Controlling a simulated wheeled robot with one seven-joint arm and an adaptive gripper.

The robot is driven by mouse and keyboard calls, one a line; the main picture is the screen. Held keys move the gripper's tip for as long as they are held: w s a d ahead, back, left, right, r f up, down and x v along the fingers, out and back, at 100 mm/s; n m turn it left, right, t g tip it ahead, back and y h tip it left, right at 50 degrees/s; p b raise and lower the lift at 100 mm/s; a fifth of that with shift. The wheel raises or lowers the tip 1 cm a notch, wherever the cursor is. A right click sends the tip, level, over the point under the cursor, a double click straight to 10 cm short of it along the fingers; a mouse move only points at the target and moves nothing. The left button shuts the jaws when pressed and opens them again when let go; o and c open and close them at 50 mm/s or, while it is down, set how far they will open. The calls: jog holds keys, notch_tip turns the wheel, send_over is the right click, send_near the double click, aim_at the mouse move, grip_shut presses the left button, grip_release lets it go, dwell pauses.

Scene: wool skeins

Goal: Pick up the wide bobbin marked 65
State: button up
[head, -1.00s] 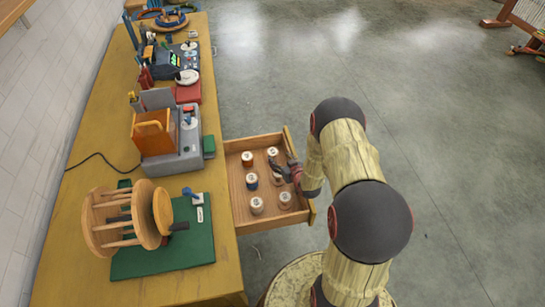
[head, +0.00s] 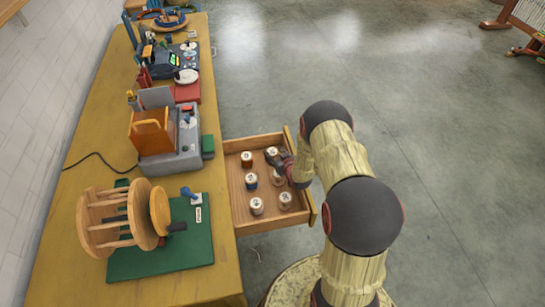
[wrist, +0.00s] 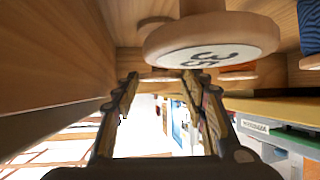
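Several bobbins with white, numbered tops stand in an open wooden drawer; in the head view the numbers are too small to read. A pale wooden bobbin (wrist: 190,25) is large and close in the wrist view. Its slanted label looks like 35, but I cannot read it surely, so I cannot tell which bobbin is marked 65. My gripper (head: 279,161) is in the drawer beside the far right bobbin (head: 271,153). In the wrist view its two fingers (wrist: 160,80) are apart with nothing between them.
The drawer (head: 257,226) has raised walls and juts from the yellow bench (head: 190,283). Neighbouring bobbins include a blue one (head: 251,182), a rust-coloured one (head: 247,160) and two nearer ones. A green mat (head: 160,262) with a wooden reel (head: 140,213) lies on the bench.

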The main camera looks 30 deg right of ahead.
jog(key=c, duration=0.6)
jog(key=shift+o, duration=0.2)
